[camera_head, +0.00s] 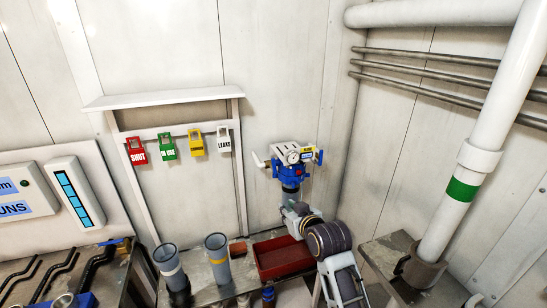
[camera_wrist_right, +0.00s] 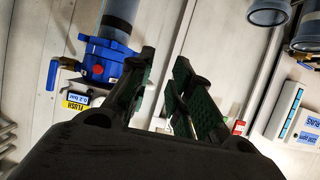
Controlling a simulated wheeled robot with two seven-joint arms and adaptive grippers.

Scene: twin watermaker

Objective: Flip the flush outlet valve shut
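The flush outlet valve (camera_head: 290,170) is a blue body with a round gauge and a yellow label, on an upright pipe by the back wall. My left gripper is out of view.
A tag board (camera_head: 180,104) with red, green, yellow and white tags hangs at left. Grey cups (camera_head: 217,258) and a red tray (camera_head: 284,257) sit on the bench below the valve. A white pipe with a green band (camera_head: 462,190) stands at right.

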